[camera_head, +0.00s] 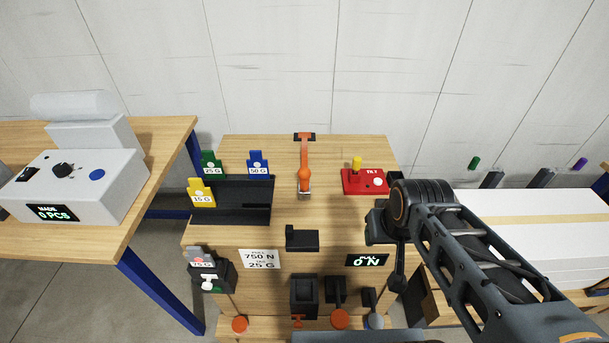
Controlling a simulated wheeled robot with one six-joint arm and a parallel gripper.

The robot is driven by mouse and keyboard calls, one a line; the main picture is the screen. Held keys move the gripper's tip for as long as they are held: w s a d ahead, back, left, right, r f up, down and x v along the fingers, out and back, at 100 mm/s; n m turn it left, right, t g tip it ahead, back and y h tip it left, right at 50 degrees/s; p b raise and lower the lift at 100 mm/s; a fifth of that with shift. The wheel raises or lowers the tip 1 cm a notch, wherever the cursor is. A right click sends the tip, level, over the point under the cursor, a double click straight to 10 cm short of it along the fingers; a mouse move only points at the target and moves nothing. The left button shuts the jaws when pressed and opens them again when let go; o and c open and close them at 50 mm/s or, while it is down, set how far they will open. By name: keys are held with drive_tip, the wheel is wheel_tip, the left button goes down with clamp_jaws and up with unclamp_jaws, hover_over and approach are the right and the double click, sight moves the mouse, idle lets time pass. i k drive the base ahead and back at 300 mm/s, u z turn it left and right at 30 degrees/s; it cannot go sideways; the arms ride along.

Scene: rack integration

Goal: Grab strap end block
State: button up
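An orange strap (304,168) lies on the wooden bench, running from a dark and orange mount (304,137) at the back toward the front. A small grey block (304,196) sits at the strap's near end. It looks like the strap end block. My arm reaches in from the lower right. My gripper (377,228) is at the arm's far end, to the right of the block, apart from it and lower in the picture. Its fingers are too small and dark to tell whether they are open or shut. I see nothing clearly held.
A black tray (232,208) with green, blue and yellow tags is left of the strap. A red box (364,181) with a yellow knob is to its right. A black bracket (302,239) is in front. Bare wood surrounds the strap.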

sight(303, 189)
drive_tip(key=k, duration=1)
drive_tip(key=u, duration=2.05)
drive_tip(key=i, duration=1.1)
drive_tip(key=z, duration=2.05)
drive_tip(key=i, duration=0.5)
